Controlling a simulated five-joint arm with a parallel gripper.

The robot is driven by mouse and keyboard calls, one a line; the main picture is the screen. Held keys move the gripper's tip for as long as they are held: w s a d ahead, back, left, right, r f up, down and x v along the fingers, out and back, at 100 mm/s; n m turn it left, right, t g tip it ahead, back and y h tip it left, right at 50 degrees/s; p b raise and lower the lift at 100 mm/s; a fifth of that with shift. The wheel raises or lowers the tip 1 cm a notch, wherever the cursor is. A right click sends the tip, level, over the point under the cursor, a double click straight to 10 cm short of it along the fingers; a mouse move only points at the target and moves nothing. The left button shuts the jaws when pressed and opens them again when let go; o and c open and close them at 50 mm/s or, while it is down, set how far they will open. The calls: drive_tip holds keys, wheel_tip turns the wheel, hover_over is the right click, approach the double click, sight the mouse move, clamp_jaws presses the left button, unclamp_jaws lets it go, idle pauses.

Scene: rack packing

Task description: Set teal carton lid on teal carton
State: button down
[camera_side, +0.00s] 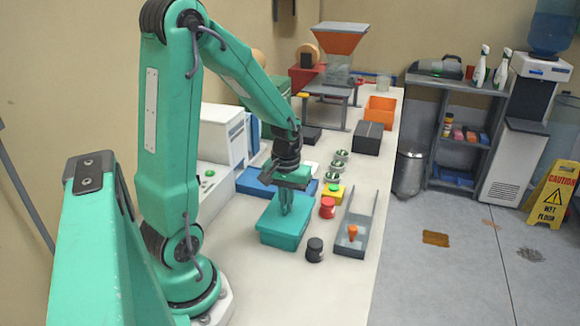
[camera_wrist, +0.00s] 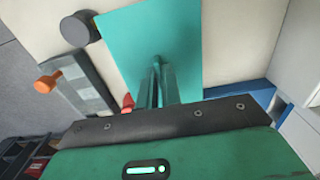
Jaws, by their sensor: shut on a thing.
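The teal carton (camera_side: 284,240) stands on the white bench below my gripper (camera_side: 286,211) in the side view. The flat teal carton lid (camera_side: 270,214) lies level over its top; I cannot tell whether it rests on the rim or hangs just above. In the wrist view the lid (camera_wrist: 178,32) is a plain teal rectangle that hides the carton. My gripper (camera_wrist: 157,62) is shut near the lid's middle, holding the lid; the gripped part is hidden between the fingers.
A dark round knob-like pot (camera_side: 315,249) and a red button-like piece (camera_side: 327,207) stand close to the carton's right. A grey channel tray (camera_side: 362,222) with an orange piece (camera_side: 352,231) lies further right. A blue tray (camera_side: 256,184) sits behind.

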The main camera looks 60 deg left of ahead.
drive_tip(key=shift+f, duration=0.3)
drive_tip(key=c, duration=1.6)
unclamp_jaws()
drive_tip(key=shift+r, duration=0.25)
wheel_tip(320, 180, up, 13)
drive_tip(key=shift+f, duration=0.15)
drive_tip(key=shift+s+d+r+m+t, duration=0.9)
drive_tip(key=shift+d+m, duration=0.6)
drive_tip(key=shift+d, duration=0.85)
drive_tip(key=shift+s+d+r+m+t, duration=0.65)
drive_tip(key=shift+s+d+m+t, duration=0.6)
drive_tip(key=shift+d, duration=1.05)
drive_tip(key=shift+s+d+r+m+t, duration=0.75)
drive_tip(key=shift+d+m, duration=1)
drive_tip(key=shift+d, duration=0.6)
